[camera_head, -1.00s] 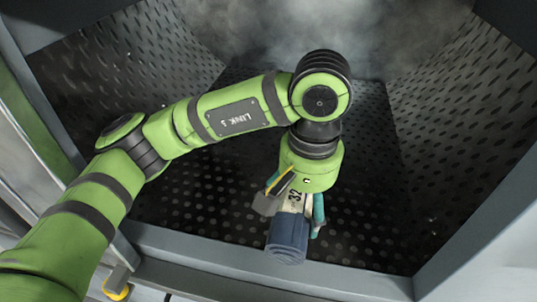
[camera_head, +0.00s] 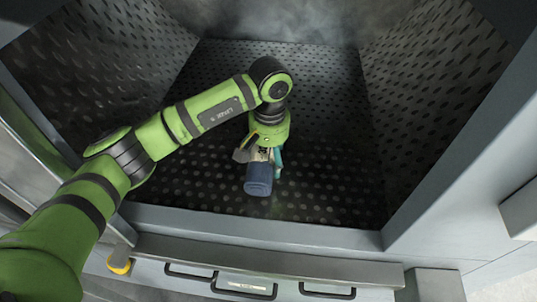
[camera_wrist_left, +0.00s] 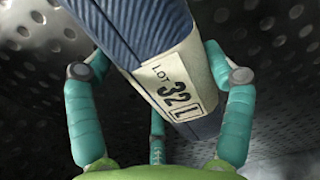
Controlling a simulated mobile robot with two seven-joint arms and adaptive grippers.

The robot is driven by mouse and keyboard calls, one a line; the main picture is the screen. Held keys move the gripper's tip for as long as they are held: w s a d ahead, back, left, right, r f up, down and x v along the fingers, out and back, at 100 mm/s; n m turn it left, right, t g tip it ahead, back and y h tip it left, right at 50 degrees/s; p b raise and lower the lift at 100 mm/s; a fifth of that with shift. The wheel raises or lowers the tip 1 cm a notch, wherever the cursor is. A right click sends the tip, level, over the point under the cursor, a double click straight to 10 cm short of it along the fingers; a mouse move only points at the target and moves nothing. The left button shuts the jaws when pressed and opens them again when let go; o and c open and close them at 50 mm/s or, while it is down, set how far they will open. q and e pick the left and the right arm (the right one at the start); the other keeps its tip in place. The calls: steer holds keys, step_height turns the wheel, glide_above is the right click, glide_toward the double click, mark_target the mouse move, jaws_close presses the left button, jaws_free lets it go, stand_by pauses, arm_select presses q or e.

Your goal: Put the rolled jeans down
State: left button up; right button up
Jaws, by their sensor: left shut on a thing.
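The rolled jeans (camera_head: 259,180) are a dark blue roll with a pale band. They hang in my left gripper (camera_head: 259,155), inside the washer chamber (camera_head: 318,195) over its dark perforated floor. In the left wrist view the jeans (camera_wrist_left: 120,30) lie between the teal fingers of my left gripper (camera_wrist_left: 160,85), which is shut on them. A label (camera_wrist_left: 172,92) on the pale band reads "LOT 32 L". I cannot tell whether the roll touches the floor. My right gripper is not in view.
Perforated metal walls (camera_head: 430,75) rise at the sides, and haze hangs at the back. The grey front sill (camera_head: 250,226) runs below the opening. Drawer handles (camera_head: 245,289) show under it. The floor around the roll is clear.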

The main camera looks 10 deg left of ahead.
mark_target(269, 150)
arm_select(q)
steer(key=shift+f+p, duration=0.3)
steer(key=shift+f, duration=0.8)
steer(key=o, duration=1.4)
steer(key=shift+c, duration=0.2)
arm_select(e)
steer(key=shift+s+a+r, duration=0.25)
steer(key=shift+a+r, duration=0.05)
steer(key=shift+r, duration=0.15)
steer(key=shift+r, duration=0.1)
arm_select(q)
steer(key=shift+r, duration=0.25)
step_height(269, 150, up, 11)
steer(key=b, duration=0.5)
steer(key=shift+d+r, duration=0.1)
steer(key=shift+r, duration=0.3)
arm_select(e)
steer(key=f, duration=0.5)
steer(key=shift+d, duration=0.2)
arm_select(q)
steer(key=shift+f, duration=0.1)
